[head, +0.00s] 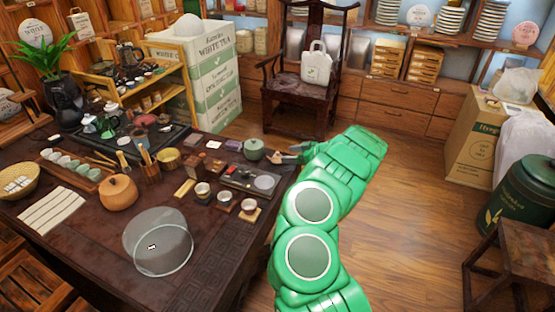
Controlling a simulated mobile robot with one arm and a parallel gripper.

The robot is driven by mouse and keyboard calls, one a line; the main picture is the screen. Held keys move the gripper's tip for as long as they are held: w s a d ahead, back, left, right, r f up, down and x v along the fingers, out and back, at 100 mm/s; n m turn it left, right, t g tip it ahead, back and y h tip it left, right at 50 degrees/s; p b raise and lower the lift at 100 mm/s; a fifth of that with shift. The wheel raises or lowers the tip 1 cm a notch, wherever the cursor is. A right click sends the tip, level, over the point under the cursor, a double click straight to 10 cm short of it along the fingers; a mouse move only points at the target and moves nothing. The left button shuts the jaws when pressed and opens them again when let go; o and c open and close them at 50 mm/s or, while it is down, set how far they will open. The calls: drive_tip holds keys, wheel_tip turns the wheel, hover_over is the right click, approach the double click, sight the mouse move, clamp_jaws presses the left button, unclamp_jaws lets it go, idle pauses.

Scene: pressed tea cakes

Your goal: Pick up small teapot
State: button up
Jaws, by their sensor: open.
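A small green lidded pot (254,150), which may be the small teapot, stands upright near the right edge of the dark tea table (85,262). I cannot make out a spout or handle on it. My gripper (278,157) is open, just right of this pot at the table edge. A small gap seems to lie between them, but I cannot tell whether they touch. A small reddish-brown pot (145,121) sits farther back on the dark tea tray (172,142), and a glass teapot (92,123) stands at its left.
A tray (238,183) with small items and several cups on coasters lie in front of the green pot. A round orange-brown jar (118,193) and a clear round cover (158,242) stand nearer. A wooden chair (292,88) stands behind.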

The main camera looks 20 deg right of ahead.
sight(277, 154)
drive_tip(key=shift+x, duration=3.45)
drive_tip(key=shift+w+r, duration=0.1)
drive_tip(key=shift+r, duration=0.1)
drive_tip(key=c, duration=1.1)
